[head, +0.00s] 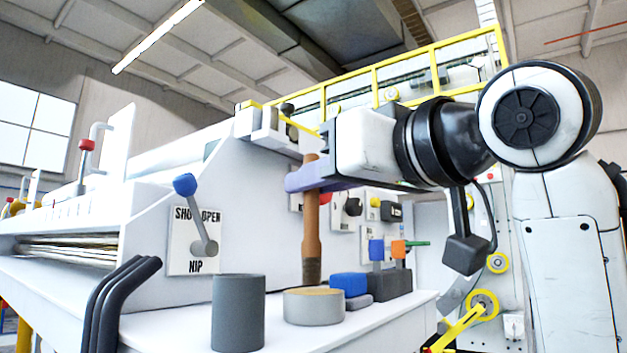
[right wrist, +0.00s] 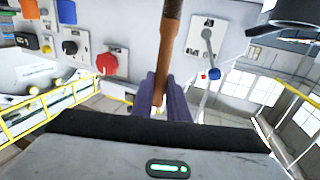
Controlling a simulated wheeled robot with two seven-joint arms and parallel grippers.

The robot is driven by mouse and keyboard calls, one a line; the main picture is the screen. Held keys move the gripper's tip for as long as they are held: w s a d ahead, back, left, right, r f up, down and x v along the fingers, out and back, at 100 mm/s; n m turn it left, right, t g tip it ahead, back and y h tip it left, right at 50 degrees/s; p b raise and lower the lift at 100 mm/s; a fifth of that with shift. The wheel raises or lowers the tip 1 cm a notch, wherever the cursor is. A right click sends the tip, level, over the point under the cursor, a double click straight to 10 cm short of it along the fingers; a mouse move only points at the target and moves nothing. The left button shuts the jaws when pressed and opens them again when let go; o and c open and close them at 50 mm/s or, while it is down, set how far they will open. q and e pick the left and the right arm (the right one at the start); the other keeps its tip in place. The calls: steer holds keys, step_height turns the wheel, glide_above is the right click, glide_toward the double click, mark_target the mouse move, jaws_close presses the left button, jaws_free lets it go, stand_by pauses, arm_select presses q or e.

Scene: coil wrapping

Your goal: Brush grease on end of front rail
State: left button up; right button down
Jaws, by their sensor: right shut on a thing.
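My right gripper (head: 306,178), with purple fingers, is shut on the brown wooden handle of a brush (head: 311,225). The brush hangs upright, its dark bristles pointing down. Its tip is just above or behind the rim of a low round grey tin (head: 314,307) with a tan top; I cannot tell whether they touch. My left gripper is not in view.
A dark grey cylinder (head: 238,312) stands left of the tin on the white ledge. A blue block (head: 349,284) and a dark holder with blue and orange pieces (head: 390,283) stand right. A blue-knobbed lever (head: 186,186) juts from the machine. Black curved bars (head: 118,300) are at front left.

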mark_target(314, 154)
steer(key=shift+f+b, duration=0.3)
steer(key=shift+f, duration=0.1)
steer(key=shift+f, duration=0.15)
stand_by(1.0)
step_height(314, 154, up, 5)
steer(key=p, duration=0.4)
steer(key=shift+p, duration=0.35)
steer(key=shift+r+p, duration=0.65)
steer(key=shift+r, duration=0.55)
steer(key=shift+f, duration=0.1)
